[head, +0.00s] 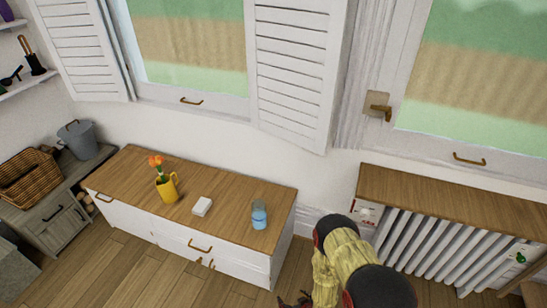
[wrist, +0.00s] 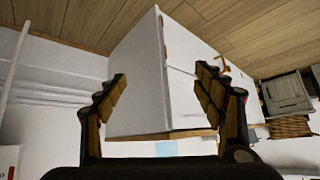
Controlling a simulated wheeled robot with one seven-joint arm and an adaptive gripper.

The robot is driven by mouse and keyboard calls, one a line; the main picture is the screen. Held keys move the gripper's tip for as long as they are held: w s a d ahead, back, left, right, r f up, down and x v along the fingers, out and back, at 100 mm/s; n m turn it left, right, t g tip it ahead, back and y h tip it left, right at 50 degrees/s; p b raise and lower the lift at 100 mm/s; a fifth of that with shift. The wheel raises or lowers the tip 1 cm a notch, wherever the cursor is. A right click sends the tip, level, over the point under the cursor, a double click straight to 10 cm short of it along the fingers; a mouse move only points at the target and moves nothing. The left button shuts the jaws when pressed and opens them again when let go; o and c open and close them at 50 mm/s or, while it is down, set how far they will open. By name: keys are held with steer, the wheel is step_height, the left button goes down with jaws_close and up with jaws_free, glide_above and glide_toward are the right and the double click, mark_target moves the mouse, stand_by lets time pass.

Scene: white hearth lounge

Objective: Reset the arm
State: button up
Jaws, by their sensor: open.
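My arm (head: 341,262) reaches in at the bottom of the head view, in front of the floor between the low cabinet and the radiator. My gripper's dark end (head: 296,299) is only partly in sight at the bottom edge there. In the wrist view my gripper (wrist: 161,75) is open, its two fingers wide apart with nothing between them. The wrist picture is upside down. The white end of the low cabinet (wrist: 150,85) shows behind the fingers, apart from them as far as I can tell.
The low cabinet's wooden top (head: 228,195) holds a yellow jug (head: 167,188) with orange flowers, a small white box (head: 202,206) and a glass of blue liquid (head: 259,216). A radiator (head: 430,240) under a wooden shelf (head: 450,205) stands right. A basket (head: 30,178) and grey bucket (head: 78,138) are left.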

steer(key=s+d+r+m+g+h, duration=0.1)
steer(key=s+d+r+g, duration=0.15)
steer(key=r, duration=0.55)
steer(key=s+d+r+g+h+p, duration=0.1)
steer(key=d+r+g+h, duration=0.15)
steer(key=r, duration=0.65)
steer(key=s+d+r+m+g+h, duration=0.15)
steer(key=d+r, duration=0.25)
steer(key=r, duration=0.4)
steer(key=s+r+t, duration=0.1)
steer(key=s+r, duration=0.3)
steer(key=r, duration=1.1)
steer(key=s+d+r+m+t+p, duration=0.1)
steer(key=s+r, duration=0.4)
steer(key=r, duration=1)
steer(key=s+d+r+m+t+y+p, duration=0.1)
steer(key=s+r, duration=0.3)
steer(key=r, duration=1.1)
steer(key=shift+s+r+t, duration=0.15)
steer(key=shift+s+t, duration=0.25)
steer(key=shift+t, duration=0.35)
